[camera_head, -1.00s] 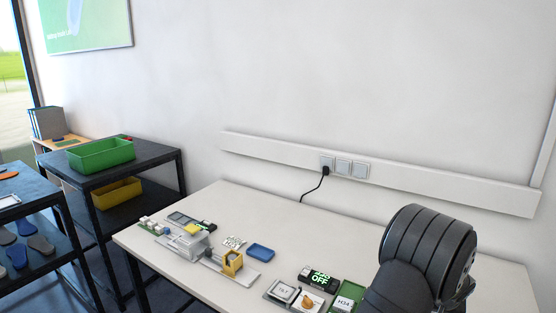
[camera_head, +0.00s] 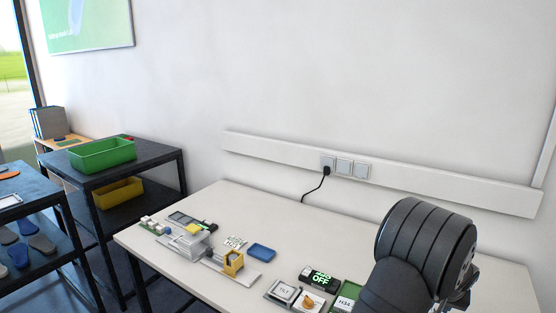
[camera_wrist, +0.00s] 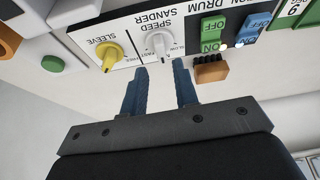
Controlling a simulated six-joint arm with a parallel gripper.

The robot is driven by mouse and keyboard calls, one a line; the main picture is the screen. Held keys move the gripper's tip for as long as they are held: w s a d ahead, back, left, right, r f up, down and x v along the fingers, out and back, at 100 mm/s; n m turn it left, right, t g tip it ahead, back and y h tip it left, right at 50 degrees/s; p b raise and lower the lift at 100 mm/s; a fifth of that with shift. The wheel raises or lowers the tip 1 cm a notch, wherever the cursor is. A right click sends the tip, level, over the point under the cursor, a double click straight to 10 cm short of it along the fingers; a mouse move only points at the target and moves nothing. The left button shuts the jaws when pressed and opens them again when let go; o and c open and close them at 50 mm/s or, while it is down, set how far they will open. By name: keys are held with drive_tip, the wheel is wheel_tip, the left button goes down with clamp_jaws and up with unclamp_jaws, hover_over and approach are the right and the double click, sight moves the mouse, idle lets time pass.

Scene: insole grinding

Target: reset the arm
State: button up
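My arm (camera_head: 425,255) stands at the right of the table in the head view; its gripper end is hidden there. In the wrist view my gripper (camera_wrist: 160,75) shows two blue fingers held apart, with nothing between them. Beyond the fingertips is a control panel (camera_wrist: 130,58), seen upside down. It carries a yellow sleeve knob (camera_wrist: 108,54) and a white sander speed knob (camera_wrist: 159,44). I cannot tell whether the fingertips touch the panel.
On the white table (camera_head: 225,205) are a grey machine (camera_head: 187,242), a blue tray (camera_head: 261,251) and a display (camera_head: 321,279). Shelves with a green bin (camera_head: 102,154) stand at left.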

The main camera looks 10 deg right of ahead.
wheel_tip(320, 180, down, 4)
drive_tip(key=shift+r, duration=0.15)
drive_tip(key=shift+r+n, duration=0.2)
drive_tip(key=shift+n, duration=0.1)
drive_tip(key=shift+n+t+y, duration=0.4)
drive_tip(key=shift+n+y, duration=0.1)
drive_tip(key=shift+n, duration=0.9)
drive_tip(key=shift+r, duration=0.25)
wheel_tip(320, 180, up, 2)
drive_tip(key=shift+r, duration=0.25)
drive_tip(key=shift+w+d+r, duration=0.15)
drive_tip(key=shift+w+d, duration=0.05)
drive_tip(key=shift+w, duration=0.35)
